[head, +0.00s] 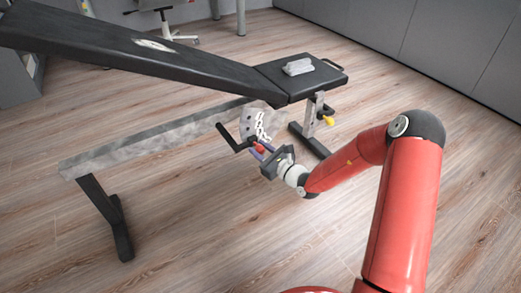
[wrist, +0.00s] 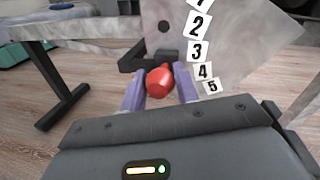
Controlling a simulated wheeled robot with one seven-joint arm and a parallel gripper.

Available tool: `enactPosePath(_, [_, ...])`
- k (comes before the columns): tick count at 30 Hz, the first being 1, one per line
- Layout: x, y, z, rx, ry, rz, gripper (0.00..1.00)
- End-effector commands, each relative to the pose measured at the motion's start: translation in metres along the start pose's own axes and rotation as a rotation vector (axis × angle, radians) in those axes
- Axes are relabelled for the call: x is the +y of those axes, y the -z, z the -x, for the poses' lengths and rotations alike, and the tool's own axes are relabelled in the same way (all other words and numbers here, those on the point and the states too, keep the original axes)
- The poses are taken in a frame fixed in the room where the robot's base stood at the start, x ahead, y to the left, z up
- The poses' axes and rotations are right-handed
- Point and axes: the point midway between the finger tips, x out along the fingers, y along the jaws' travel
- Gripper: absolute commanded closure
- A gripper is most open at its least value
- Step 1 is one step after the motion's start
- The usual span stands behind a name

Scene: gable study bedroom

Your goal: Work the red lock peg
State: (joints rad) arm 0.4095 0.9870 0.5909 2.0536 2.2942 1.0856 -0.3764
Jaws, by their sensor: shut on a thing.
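The red lock peg (wrist: 158,82) shows as a rounded red knob between my gripper's two purple fingers in the wrist view. It sits just below a numbered grey plate (wrist: 236,42) on the bench frame. In the head view the peg (head: 260,149) is a small red spot at the fingertips. My gripper (head: 262,150) is shut on the peg, with a finger on each side of it; in the wrist view my gripper (wrist: 159,88) hides the peg's lower side. The labels 2, 3, 4 and 5 run down the plate's edge beside it.
The black bench backrest (head: 140,48) slopes above the grey frame beam (head: 160,140). The seat (head: 300,78) carries a folded light cloth (head: 298,67). A yellow knob (head: 328,121) is on the seat post. The wooden floor in front is clear. Grey cabinets (head: 440,40) line the back right.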

Motion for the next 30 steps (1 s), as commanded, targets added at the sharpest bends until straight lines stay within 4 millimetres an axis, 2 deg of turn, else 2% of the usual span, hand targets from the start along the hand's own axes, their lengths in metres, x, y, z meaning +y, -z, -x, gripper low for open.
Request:
enactPosePath(1, [0.000, 0.000, 0.000, 0.000, 0.000, 0.000, 0.94])
enactPosePath(3, [0.000, 0.000, 0.000, 0.000, 0.000, 0.000, 1.00])
enactPosePath(8, [0.001, -0.001, 0.003, 0.002, -0.001, 0.000, 1.00])
enactPosePath(13, [0.004, -0.002, 0.021, 0.003, 0.000, 0.000, 1.00])
enactPosePath(20, [0.004, 0.000, 0.022, 0.001, 0.001, 0.000, 1.00])
enactPosePath(21, [0.004, 0.000, 0.022, 0.001, 0.001, 0.000, 0.67])
enactPosePath(25, [0.004, -0.001, 0.022, 0.001, 0.000, 0.000, 0.50])
enactPosePath(30, [0.004, -0.001, 0.022, 0.000, 0.000, 0.000, 0.49])
